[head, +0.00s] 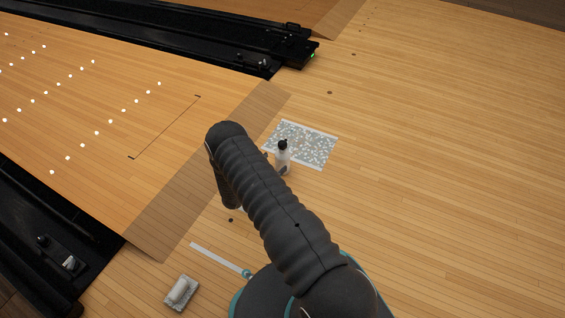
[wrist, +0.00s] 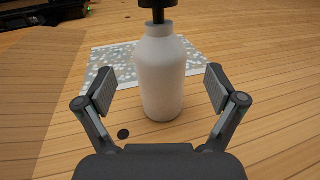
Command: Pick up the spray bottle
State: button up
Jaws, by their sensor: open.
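The spray bottle (wrist: 161,75) is white with a black top and stands upright on the wooden floor. In the wrist view it stands between and just beyond the two fingers of my gripper (wrist: 159,90), which is open, with a gap on each side of the bottle. In the head view the bottle (head: 283,161) stands at the near edge of a patterned mat, partly covered by my arm. My gripper is hidden behind the arm in the head view.
The grey-and-white speckled mat (head: 313,143) lies flat behind the bottle. Black lane gutters (head: 190,42) run at the left. Floor at right is clear.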

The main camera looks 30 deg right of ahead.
aim_at(282, 155)
jog(key=x, duration=0.5)
jog(key=c, duration=1.4)
jog(key=shift+c, duration=0.7)
jog(key=shift+r, duration=0.1)
